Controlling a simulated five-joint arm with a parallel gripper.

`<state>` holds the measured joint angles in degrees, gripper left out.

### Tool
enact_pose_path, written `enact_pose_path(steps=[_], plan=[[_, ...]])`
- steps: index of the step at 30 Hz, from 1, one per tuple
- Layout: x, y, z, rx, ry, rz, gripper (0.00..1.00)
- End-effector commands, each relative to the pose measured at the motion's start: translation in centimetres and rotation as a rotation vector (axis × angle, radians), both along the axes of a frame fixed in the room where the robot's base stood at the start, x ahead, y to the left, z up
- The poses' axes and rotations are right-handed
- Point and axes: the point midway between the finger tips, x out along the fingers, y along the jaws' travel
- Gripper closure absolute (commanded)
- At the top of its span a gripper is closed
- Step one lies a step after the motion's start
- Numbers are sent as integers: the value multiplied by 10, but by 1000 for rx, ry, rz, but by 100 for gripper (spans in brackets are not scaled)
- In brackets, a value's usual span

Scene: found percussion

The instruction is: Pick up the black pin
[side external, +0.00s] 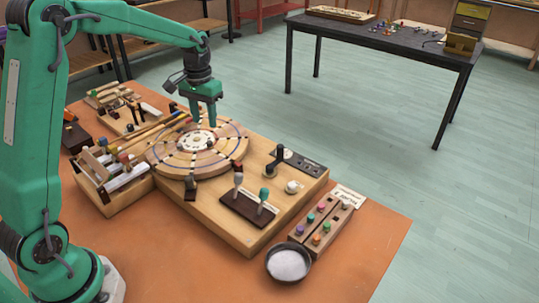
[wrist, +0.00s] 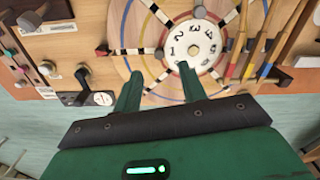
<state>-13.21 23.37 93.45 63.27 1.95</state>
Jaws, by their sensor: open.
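My gripper (side external: 205,122) hangs over the round wooden board (side external: 161,166), fingers pointing down, open and empty. In the wrist view the two green fingers of my gripper (wrist: 160,75) stand apart over the ringed board, near the white numbered dial (wrist: 190,44). A small dark pin (wrist: 160,53) shows on the board just beyond the gap between the fingertips. It may be the black pin, but it is too small to be sure. In the side view I cannot pick it out with certainty.
A wooden block with several coloured pegs (side external: 322,224) and a dark bowl of white material (side external: 288,263) stand at the front right. Upright levers (side external: 264,199) rise from the wooden base. Sticks (wrist: 273,57) lie across the board's right side. The orange table (side external: 362,262) is bare at right.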

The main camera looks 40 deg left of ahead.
Motion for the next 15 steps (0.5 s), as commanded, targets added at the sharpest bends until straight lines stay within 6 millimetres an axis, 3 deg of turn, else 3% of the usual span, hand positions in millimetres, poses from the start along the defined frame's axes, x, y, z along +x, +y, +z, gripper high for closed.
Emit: enact_pose_path(steps=[15], plan=[[0,-1,-26,0,-1,0,59]])
